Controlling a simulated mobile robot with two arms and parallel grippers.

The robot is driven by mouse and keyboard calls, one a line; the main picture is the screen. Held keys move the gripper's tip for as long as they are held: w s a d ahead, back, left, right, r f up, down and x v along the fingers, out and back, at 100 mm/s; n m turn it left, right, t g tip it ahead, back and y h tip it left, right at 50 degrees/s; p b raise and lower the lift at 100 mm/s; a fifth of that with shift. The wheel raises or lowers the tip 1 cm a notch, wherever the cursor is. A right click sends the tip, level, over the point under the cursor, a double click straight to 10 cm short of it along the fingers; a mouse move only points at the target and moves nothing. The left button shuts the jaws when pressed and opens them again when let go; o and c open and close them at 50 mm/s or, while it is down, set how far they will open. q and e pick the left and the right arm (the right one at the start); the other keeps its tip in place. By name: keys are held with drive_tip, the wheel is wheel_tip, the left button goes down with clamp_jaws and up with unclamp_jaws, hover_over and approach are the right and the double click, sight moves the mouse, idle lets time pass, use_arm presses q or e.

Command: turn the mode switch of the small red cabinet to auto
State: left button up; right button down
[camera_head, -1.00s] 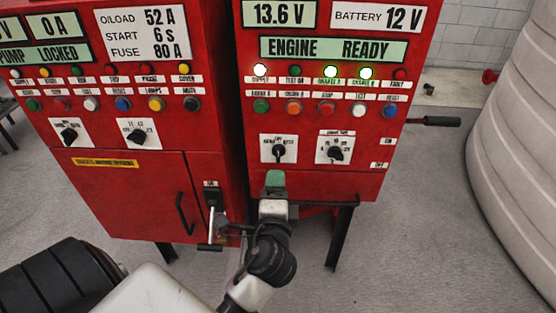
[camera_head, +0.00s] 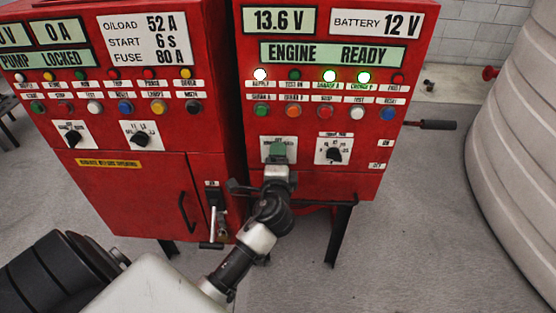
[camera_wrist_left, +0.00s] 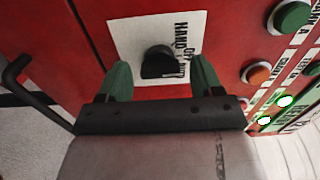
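The small red cabinet (camera_head: 345,185) stands on the right in the head view. Its mode switch is a black knob (camera_wrist_left: 158,62) on a white label plate (camera_wrist_left: 122,35); the lettering reads partly as HAND and OFF. My left gripper (camera_head: 278,150) is in front of this plate in the head view and hides the knob there. In the left wrist view the green fingers of my left gripper (camera_wrist_left: 160,80) are open, one on each side of the knob. I see a gap on both sides, so the knob is not clamped. My right gripper is not in view.
A second knob (camera_head: 334,152) sits just right on the same panel. Push buttons (camera_head: 293,111) and lit lamps are above. A larger red cabinet (camera_head: 130,190) with a door handle (camera_head: 187,213) is close on the left. A pale ribbed tank (camera_head: 520,150) stands far right.

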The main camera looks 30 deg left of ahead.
use_arm(q)
drive_tip(key=c, duration=0.8)
drive_tip(key=m+p, duration=0.6)
drive_tip(key=m, duration=0.2)
drive_tip(key=shift+m, duration=0.6)
drive_tip(key=o, duration=0.9)
drive_tip(key=shift+s, duration=0.1)
